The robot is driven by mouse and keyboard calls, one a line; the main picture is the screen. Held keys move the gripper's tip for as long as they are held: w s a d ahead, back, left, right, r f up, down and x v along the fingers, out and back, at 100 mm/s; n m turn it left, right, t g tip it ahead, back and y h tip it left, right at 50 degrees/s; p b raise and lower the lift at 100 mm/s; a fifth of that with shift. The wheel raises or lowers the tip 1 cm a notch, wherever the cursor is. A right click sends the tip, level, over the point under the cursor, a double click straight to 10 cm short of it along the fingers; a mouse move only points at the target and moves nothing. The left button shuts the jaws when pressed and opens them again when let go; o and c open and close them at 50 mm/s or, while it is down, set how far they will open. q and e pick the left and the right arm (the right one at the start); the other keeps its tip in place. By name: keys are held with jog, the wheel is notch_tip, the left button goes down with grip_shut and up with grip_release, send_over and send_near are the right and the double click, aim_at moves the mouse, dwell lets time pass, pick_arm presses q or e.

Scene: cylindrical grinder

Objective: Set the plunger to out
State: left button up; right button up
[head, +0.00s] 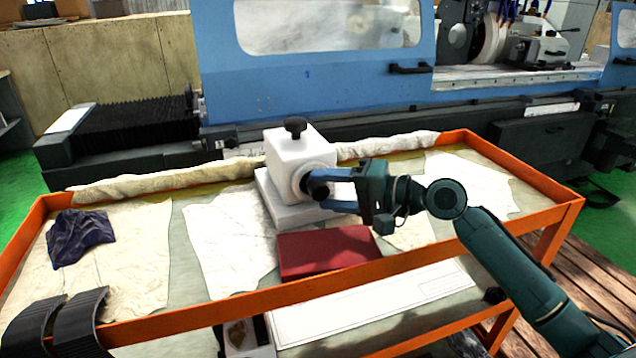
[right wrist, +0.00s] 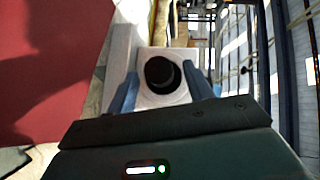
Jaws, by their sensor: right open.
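A white block-shaped fixture (head: 300,150) stands on a white base on the orange cart. A black knob tops it, and a round black plunger knob (head: 318,187) sticks out of a round collar on its side facing my right arm. My right gripper (head: 328,189) is open, with its two blue fingers on either side of the plunger knob. In the right wrist view the dark knob (right wrist: 160,72) lies between the fingertips, in front of the white face. I cannot tell whether the fingers touch it.
A dark red box or book (head: 328,251) lies just in front of the fixture. The orange-rimmed cart (head: 572,206) holds pale cloths and a dark blue rag (head: 80,237). The blue grinding machine (head: 310,80) stands behind the cart.

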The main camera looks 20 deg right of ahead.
jog(key=shift+x, duration=1.3)
jog(key=shift+c, duration=0.4)
jog(key=shift+d, duration=0.1)
grip_shut()
